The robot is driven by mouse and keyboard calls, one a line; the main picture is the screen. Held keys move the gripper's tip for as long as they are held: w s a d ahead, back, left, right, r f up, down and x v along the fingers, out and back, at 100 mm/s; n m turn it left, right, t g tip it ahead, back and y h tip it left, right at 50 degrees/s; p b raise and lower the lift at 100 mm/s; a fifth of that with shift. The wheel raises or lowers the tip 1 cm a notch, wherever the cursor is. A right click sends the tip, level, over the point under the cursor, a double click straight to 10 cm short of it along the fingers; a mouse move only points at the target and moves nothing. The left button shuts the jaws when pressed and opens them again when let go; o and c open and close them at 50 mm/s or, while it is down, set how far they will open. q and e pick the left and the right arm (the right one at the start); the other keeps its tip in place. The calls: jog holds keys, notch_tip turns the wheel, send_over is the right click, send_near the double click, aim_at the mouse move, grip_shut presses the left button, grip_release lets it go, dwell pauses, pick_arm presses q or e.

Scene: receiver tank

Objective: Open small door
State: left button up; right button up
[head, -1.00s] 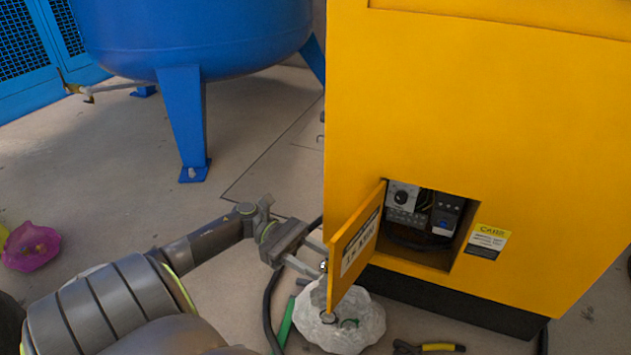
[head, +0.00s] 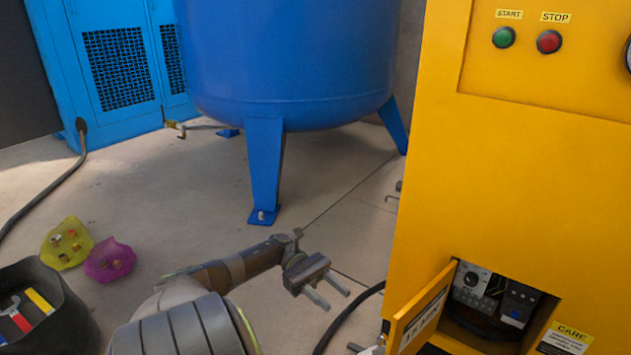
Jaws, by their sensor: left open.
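The small yellow door (head: 421,311) low on the yellow cabinet (head: 428,170) stands open, swung out to the left on its left edge. A dark label is on its face. Behind it, the opening shows a dial and switches (head: 489,291). My left gripper (head: 328,300) is to the left of the door, apart from it, with its two fingers spread and nothing between them. The door's lower part is cut off near the bottom of the view. My right gripper is not in view.
A blue tank (head: 290,60) on legs stands behind my left arm. A black hose (head: 345,318) runs near the gripper.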

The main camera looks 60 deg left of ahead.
pick_arm(q)
jog(key=shift+s+a, duration=0.2)
jog(key=shift+a, duration=1.05)
jog(key=shift+s+a, duration=0.15)
jog(key=shift+a, duration=1.1)
jog(key=shift+s, duration=0.1)
